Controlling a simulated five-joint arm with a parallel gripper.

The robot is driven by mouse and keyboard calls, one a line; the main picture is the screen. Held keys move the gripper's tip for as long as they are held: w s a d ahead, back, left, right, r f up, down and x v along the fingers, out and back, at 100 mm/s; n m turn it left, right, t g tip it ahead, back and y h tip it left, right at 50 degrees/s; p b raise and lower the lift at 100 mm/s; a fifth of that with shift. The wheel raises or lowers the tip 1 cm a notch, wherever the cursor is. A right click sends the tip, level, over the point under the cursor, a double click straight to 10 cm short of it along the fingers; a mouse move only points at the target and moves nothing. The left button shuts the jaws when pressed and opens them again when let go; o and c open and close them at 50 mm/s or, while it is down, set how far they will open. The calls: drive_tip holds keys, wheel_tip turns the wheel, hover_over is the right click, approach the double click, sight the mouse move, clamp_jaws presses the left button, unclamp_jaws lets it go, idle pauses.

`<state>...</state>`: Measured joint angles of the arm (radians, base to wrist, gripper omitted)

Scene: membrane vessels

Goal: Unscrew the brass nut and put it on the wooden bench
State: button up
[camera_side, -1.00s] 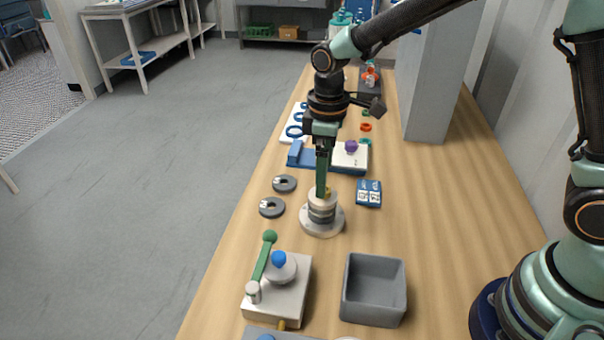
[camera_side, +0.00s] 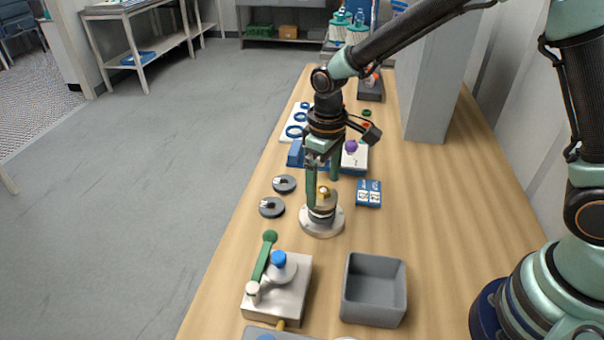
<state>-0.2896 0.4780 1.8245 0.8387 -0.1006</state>
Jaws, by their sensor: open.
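The brass nut (camera_side: 323,191) sits on top of the round metal vessel (camera_side: 322,220), which stands upright on its pale disc base on the wooden bench (camera_side: 439,233). My gripper (camera_side: 323,193) is open above the vessel. One green finger reaches down at the left of the nut and the other hangs behind it to the right, with a clear gap between them. The nut shows between the fingers. Whether either finger touches the vessel or nut I cannot tell.
A grey open bin (camera_side: 374,318) stands in front right, beside a fixture with a green lever (camera_side: 262,256). A grey pillar (camera_side: 432,90) stands behind right. Bare bench lies at right.

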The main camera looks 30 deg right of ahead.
clamp_jaws()
drive_tip(key=n, duration=0.7)
drive_tip(key=shift+r, duration=0.1)
drive_tip(key=n, duration=0.6)
drive_tip(key=shift+n, duration=0.4)
drive_tip(key=shift+r, duration=0.1)
